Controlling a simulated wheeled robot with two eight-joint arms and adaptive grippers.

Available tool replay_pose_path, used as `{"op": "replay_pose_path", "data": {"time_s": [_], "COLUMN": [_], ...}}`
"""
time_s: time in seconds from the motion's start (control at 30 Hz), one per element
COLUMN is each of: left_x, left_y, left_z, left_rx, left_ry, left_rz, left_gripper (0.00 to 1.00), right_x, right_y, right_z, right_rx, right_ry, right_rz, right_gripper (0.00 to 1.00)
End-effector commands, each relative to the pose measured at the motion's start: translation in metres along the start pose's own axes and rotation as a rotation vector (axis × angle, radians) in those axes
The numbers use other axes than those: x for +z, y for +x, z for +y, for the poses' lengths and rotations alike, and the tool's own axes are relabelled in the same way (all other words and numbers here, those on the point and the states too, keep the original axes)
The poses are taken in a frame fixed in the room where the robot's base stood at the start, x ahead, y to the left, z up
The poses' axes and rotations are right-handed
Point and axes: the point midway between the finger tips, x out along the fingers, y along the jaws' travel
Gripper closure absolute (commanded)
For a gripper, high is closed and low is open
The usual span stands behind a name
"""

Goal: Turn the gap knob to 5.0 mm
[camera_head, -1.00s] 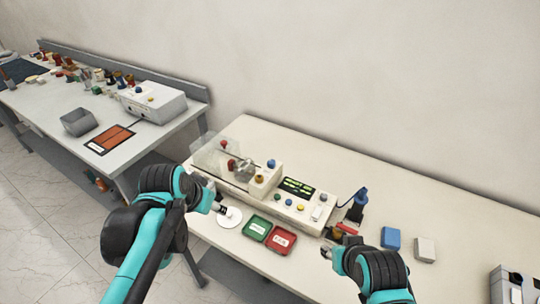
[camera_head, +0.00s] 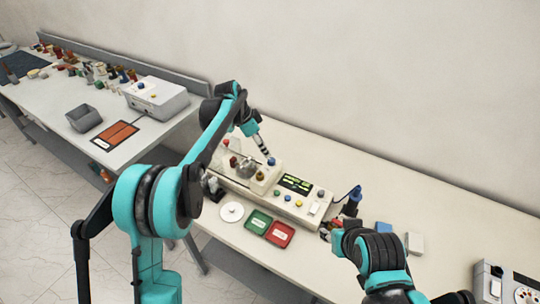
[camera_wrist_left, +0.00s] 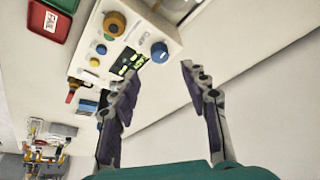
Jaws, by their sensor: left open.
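The blue knob (camera_head: 271,161) stands on the top of the cream tester (camera_head: 300,205), at its back near the clear cover. A label that seems to read GAP lies beside it; in the left wrist view the knob (camera_wrist_left: 159,52) shows just ahead of the fingertips. My left gripper (camera_head: 266,153) points down just above the knob. In the left wrist view the two fingers (camera_wrist_left: 162,72) are spread with nothing between them. A lit green display (camera_head: 295,183) is too small to read. My right gripper (camera_head: 328,232) is low by the tester's front right; its fingers are hard to make out.
A yellow-brown knob (camera_head: 260,176) sits close to the blue one. A green tray (camera_head: 258,222), a red tray (camera_head: 280,234) and a white disc (camera_head: 231,212) lie in front. Blue and white blocks (camera_head: 414,243) lie to the right. The back of the table is clear.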

Motion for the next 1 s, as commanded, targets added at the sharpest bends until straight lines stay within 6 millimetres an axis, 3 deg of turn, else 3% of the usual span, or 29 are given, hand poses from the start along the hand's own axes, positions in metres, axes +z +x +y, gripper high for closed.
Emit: {"op": "replay_pose_path", "data": {"time_s": [0.5,0.87,1.0], "left_x": [0.0,0.0,0.0], "left_y": [0.071,0.079,0.078], "left_z": [0.0,0.0,0.0], "left_rx": [0.001,0.001,0.001], "left_ry": [0.004,0.003,0.003], "left_rz": [0.001,0.001,0.001], "left_gripper": [0.54,0.54,0.86], "right_x": [0.007,0.007,0.007], "right_y": [0.01,0.01,0.01], "right_z": [0.0,0.0,0.0], "right_rx": [0.0,0.0,0.0], "right_ry": [0.0,0.0,0.0], "right_rz": [0.0,0.0,0.0], "right_gripper": [0.6,0.6,0.6]}}
